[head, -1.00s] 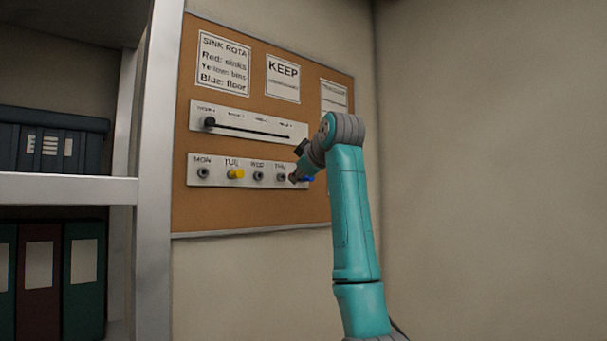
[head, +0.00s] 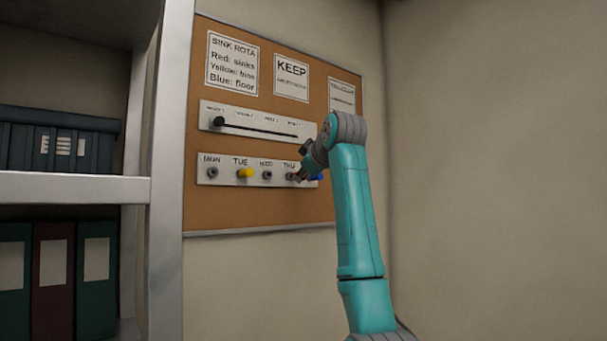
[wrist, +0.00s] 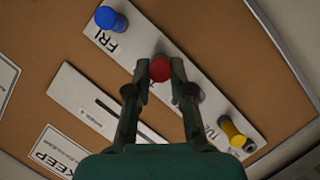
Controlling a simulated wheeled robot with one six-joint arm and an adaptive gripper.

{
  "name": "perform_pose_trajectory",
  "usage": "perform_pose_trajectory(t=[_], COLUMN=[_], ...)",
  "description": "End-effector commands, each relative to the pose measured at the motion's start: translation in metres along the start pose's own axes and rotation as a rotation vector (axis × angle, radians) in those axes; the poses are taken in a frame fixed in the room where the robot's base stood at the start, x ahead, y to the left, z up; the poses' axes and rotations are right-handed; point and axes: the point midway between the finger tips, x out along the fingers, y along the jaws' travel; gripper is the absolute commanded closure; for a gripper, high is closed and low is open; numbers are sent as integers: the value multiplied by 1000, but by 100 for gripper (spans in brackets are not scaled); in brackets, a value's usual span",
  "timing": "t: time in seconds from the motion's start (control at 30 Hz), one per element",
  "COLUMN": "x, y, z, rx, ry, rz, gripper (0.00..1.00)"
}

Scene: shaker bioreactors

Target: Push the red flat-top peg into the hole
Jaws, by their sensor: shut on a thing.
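The red flat-top peg (wrist: 160,69) is between my fingertips in the wrist view, its round top facing the camera. My gripper (wrist: 160,74) is shut on it. In the head view my gripper (head: 297,176) is at the THU position of the white peg strip (head: 220,178), close to its face. The THU hole is hidden behind the peg and fingers, so I cannot tell whether the peg's tip is in it. A blue peg (wrist: 108,18) sits at FRI and a yellow peg (wrist: 232,132) at TUE.
MON (head: 212,171) and WED (head: 267,175) holes look empty. A slider panel (head: 255,126) with a black knob is just above the strip. Paper notices (head: 291,77) hang on the cork board (head: 255,212). A shelf (head: 70,188) with binders stands at left.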

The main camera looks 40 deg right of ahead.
Motion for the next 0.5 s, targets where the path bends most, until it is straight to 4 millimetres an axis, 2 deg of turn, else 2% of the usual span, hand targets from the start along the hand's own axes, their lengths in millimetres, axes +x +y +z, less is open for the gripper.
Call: perform_pose_trajectory(t=[0.5], x=[4], y=[1], z=[-2], rx=[0], ry=[0], rz=[1], gripper=[100])
